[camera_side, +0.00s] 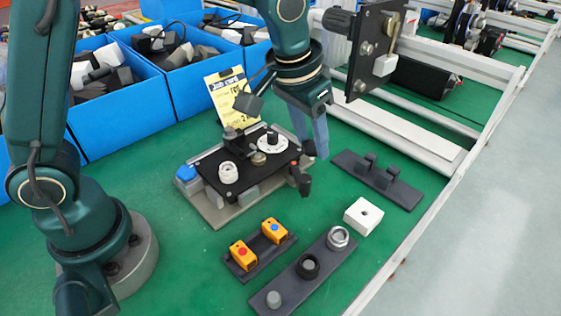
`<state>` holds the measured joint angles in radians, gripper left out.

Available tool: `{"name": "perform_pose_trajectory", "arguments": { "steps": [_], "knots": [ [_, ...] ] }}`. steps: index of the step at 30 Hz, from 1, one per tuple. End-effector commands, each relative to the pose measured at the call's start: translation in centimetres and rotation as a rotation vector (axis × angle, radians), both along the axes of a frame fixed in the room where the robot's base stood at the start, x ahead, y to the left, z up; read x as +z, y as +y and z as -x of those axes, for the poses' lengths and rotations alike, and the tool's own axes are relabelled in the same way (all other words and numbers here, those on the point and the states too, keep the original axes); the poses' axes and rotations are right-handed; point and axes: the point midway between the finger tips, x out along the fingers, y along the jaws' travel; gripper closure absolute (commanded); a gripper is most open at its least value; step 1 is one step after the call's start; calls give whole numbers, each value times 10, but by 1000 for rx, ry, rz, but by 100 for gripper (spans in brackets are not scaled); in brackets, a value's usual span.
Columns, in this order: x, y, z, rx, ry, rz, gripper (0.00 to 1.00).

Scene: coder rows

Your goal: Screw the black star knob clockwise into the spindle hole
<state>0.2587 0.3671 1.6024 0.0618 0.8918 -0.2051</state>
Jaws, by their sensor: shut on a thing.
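My gripper (312,152) points down at the right edge of the fixture, its pale blue-grey fingers shut. A small dark part with a reddish patch (302,182) hangs at the fingertips; it looks like the black star knob, but its star shape is too small to make out. It is held beside the fixture, apart from its top plate. The fixture's black plate (209,163) carries a white ring (228,173), a brass-coloured round piece (258,159) and a white dial with a dark centre (270,141). I cannot tell which of these has the spindle hole.
A dark holder (345,160) with two posts, a white block with a hole (363,216), a dark strip of round parts (320,264) and a tray of orange boxes (236,265) lie nearby. Blue bins (126,118) stand behind. A yellow job card (228,92) stands behind the fixture.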

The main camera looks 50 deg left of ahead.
Motion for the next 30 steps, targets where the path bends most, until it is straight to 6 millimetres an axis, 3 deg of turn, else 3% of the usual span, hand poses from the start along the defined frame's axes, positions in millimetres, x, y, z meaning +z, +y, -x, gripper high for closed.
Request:
{"name": "perform_pose_trajectory", "arguments": {
  "steps": [1, 6, 12, 18, 30],
  "knots": [
    [6, 17, 9, 72, -4, 1, 100],
    [16, 62, 44, 304, -6, -1, 100],
    [17, 96, 80, 509, -12, -2, 100],
    [15, 109, 98, 601, -14, -3, 100],
    [-15, 110, 100, 610, -12, -3, 100]
  ]
}}
